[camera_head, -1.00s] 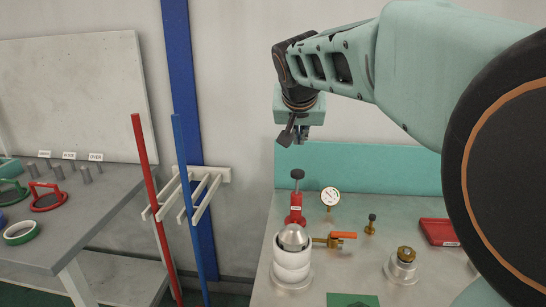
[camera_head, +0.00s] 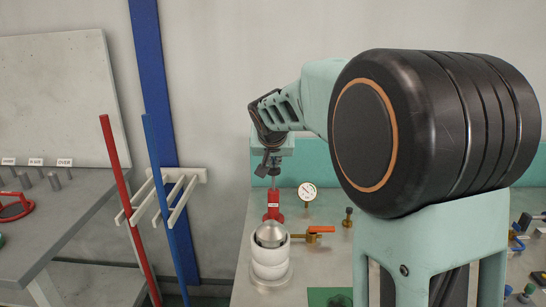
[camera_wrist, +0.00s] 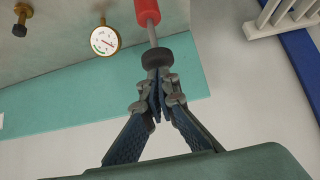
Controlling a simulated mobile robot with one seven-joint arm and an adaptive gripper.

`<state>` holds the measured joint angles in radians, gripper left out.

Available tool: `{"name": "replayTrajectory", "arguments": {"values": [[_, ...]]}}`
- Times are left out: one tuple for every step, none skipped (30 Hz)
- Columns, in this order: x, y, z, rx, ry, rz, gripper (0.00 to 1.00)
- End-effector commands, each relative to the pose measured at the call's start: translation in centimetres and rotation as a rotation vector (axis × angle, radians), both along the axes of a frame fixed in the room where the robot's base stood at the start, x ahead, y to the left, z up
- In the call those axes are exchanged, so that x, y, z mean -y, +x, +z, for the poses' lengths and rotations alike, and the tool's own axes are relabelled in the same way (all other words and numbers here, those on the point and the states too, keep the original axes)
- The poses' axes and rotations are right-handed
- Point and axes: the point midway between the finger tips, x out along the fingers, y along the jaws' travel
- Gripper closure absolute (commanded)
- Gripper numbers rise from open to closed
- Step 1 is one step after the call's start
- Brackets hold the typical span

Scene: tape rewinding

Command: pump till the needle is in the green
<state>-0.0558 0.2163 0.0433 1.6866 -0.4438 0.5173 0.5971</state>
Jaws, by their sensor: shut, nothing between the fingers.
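The pump has a red body (camera_head: 273,207), a grey rod and a black knob (camera_wrist: 157,58). Its rod is still partly out of the body. The round white gauge (camera_head: 307,192) stands to the right of the pump; in the wrist view its dial (camera_wrist: 105,40) shows a green band on one side. The needle is too small to read surely. My gripper (camera_wrist: 157,88) is shut and empty, pointing down, with its fingertips right at the top of the knob; I cannot tell whether they touch. In the head view the gripper (camera_head: 270,170) hides the knob.
A white stack with a metal dome (camera_head: 270,235) and an orange-handled valve (camera_head: 320,229) stand in front of the pump. A small brass fitting (camera_head: 347,217) is to the right. A teal back panel (camera_head: 318,165) rises behind. Red and blue poles lean in a white rack (camera_head: 187,176) at left.

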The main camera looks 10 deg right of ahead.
Motion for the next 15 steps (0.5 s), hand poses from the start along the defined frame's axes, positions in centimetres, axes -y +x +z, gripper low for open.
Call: {"name": "replayTrajectory", "arguments": {"values": [[0.0, 0.0, 0.0, 0.0, 0.0, 0.0, 1.0], [0.0, 0.0, 0.0, 0.0, 0.0, 0.0, 1.0], [0.0, 0.0, 0.0, 0.0, 0.0, 0.0, 1.0], [0.0, 0.0, 0.0, 0.0, 0.0, 0.0, 1.0], [0.0, 0.0, 0.0, 0.0, 0.0, 0.0, 1.0], [0.0, 0.0, 0.0, 0.0, 0.0, 0.0, 1.0], [0.0, 0.0, 0.0, 0.0, 0.0, 0.0, 1.0], [0.0, 0.0, 0.0, 0.0, 0.0, 0.0, 1.0], [0.0, 0.0, -0.2, 0.0, 0.0, 0.0, 1.0], [0.0, 0.0, -0.3, 0.0, 0.0, 0.0, 1.0], [0.0, 0.0, -0.5, 0.0, 0.0, 0.0, 1.0], [0.0, 0.0, -0.8, 0.0, 0.0, 0.0, 1.0], [0.0, 0.0, -1.1, 0.0, 0.0, 0.0, 1.0], [0.0, 0.0, -1.4, 0.0, -0.001, 0.001, 1.0], [0.0, 0.0, -2.0, -0.001, 0.0, 0.001, 1.0]]}}
